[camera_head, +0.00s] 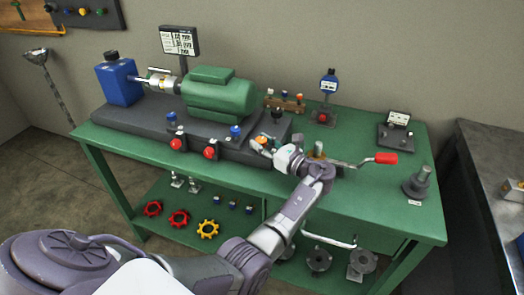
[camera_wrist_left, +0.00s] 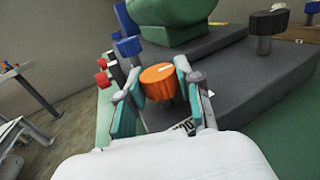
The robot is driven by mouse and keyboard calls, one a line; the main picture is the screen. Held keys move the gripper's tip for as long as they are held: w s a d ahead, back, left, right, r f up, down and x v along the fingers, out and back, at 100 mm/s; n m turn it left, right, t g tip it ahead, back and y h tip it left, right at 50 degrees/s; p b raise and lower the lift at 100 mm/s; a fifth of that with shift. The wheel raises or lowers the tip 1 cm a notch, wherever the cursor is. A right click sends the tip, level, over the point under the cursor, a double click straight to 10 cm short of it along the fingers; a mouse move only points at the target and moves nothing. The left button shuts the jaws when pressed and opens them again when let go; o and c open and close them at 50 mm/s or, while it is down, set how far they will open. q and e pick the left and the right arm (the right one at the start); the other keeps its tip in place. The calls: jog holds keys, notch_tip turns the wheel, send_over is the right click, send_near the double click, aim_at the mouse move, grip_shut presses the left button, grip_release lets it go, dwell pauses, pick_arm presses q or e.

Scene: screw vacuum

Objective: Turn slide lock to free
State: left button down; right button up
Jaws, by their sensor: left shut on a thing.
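The slide lock seems to be the round orange knob (camera_wrist_left: 158,80), with a pale mark on its top, at the front edge of the dark machine base. In the left wrist view my left gripper (camera_wrist_left: 155,90) has its teal-padded fingers on both sides of the knob, shut on it. In the head view my left gripper (camera_head: 268,146) is at the base's right front corner, where the orange knob (camera_head: 261,139) shows only in small part. The label below the knob is partly hidden by a finger. My right gripper is not in view.
The green pump (camera_head: 222,93) and blue box (camera_head: 120,82) sit on the dark base (camera_head: 150,122). Red knobs (camera_head: 209,153) line its front. A crank with a red handle (camera_head: 385,158) lies right of my arm. The green tabletop (camera_head: 345,196) is clear at front right.

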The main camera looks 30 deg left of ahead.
pick_arm(q)
jog(key=shift+n+g+b, duration=0.8)
jog(key=shift+g+b, duration=0.05)
jog(key=shift+g, duration=0.35)
jog(key=c, duration=0.7)
grip_release()
jog(key=shift+c, duration=0.2)
jog(key=shift+d, duration=0.25)
jog(key=d, duration=1.1)
jog(key=shift+d, duration=0.25)
